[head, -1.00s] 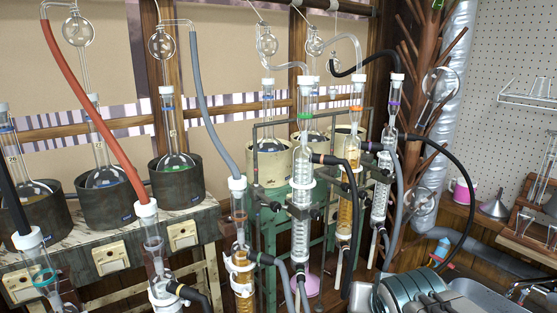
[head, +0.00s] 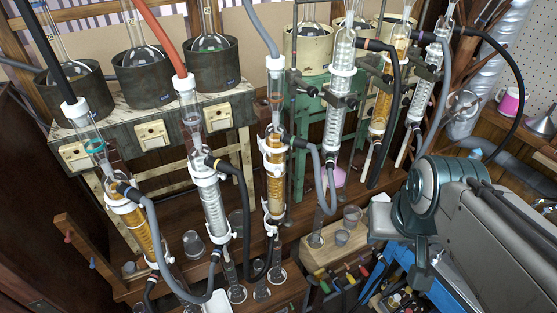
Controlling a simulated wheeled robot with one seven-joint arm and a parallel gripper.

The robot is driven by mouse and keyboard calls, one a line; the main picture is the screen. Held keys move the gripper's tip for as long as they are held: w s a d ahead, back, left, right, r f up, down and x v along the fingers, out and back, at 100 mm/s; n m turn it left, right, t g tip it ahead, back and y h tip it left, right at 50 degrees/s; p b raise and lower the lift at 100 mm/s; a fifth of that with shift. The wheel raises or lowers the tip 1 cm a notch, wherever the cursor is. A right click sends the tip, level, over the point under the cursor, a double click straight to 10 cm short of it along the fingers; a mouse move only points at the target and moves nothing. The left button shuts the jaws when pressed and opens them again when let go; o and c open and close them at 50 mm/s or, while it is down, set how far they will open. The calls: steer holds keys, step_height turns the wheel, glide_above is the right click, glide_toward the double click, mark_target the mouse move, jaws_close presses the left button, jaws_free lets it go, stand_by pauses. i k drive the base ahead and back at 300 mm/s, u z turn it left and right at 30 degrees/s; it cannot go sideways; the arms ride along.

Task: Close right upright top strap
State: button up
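A row of glass condensers stands across the rig, some clear and some amber. White straps or collars ring several of them. On the amber condenser in the middle (head: 276,185), a white upper strap (head: 272,146) and a lower strap (head: 273,213) show. The clear condenser left of it (head: 211,205) has a white upper strap (head: 205,179). The clear condenser right of it (head: 340,105) has a white collar (head: 343,71). I cannot tell which strap is the right upright's top one, or whether these are open or shut. My arm shows at the lower right; my gripper's fingers do not show.
Dark hoses (head: 238,190) and grey hoses loop between the condensers. Heating mantles with flasks stand on a bench (head: 155,130) behind. Glass beakers (head: 352,214) stand on a wooden block below. A blue tool box (head: 400,265) with tools lies by my arm. A brown panel closes the left side.

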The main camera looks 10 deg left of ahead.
mark_target(277, 169)
steer(key=k, duration=1.1)
steer(key=z, duration=0.5)
